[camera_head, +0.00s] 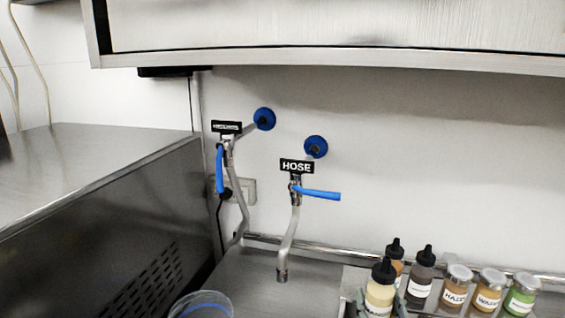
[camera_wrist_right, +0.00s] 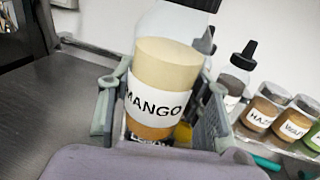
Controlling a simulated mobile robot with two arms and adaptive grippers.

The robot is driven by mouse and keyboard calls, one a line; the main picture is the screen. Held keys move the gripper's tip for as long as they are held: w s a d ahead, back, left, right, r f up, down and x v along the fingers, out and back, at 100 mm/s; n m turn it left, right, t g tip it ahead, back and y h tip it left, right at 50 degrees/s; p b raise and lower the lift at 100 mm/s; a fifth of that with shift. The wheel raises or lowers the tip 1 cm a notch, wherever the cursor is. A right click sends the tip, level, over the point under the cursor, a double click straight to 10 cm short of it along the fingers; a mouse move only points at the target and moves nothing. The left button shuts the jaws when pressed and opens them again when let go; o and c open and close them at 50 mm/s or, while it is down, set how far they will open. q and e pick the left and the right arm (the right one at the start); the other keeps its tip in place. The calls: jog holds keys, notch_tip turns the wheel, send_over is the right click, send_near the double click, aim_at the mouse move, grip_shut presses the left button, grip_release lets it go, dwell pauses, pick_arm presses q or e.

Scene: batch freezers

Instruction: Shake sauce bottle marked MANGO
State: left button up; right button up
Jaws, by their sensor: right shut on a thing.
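The sauce bottle marked MANGO (camera_wrist_right: 165,72) fills the middle of the right wrist view. It has pale yellow contents, a white label and a darker orange-brown band low down. My right gripper (camera_wrist_right: 168,88) is shut on it, with one grey finger on each side. In the head view, a pale bottle with a black cap (camera_head: 380,292) stands out at the bottom edge, with grey gripper parts (camera_head: 361,302) beside it; its label is mostly cut off. My left gripper is not in view.
A dark sauce bottle (camera_head: 420,278) and several lidded jars (camera_head: 487,292) stand in a row to the right. A HOSE tap (camera_head: 296,190) and another tap hang over the steel counter (camera_head: 255,277). A clear container (camera_head: 201,306) is at the bottom; a steel cabinet (camera_head: 110,200) stands left.

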jog(key=s+f+b, duration=0.3)
jog(key=s+f, duration=0.2)
jog(key=s, duration=0.3)
jog(key=a, duration=0.7)
jog(key=d, duration=0.6)
jog(key=shift+s+d+f+y, duration=0.25)
jog(key=shift+s+f+y, duration=0.05)
jog(key=shift+s, duration=0.05)
jog(key=shift+d, duration=0.15)
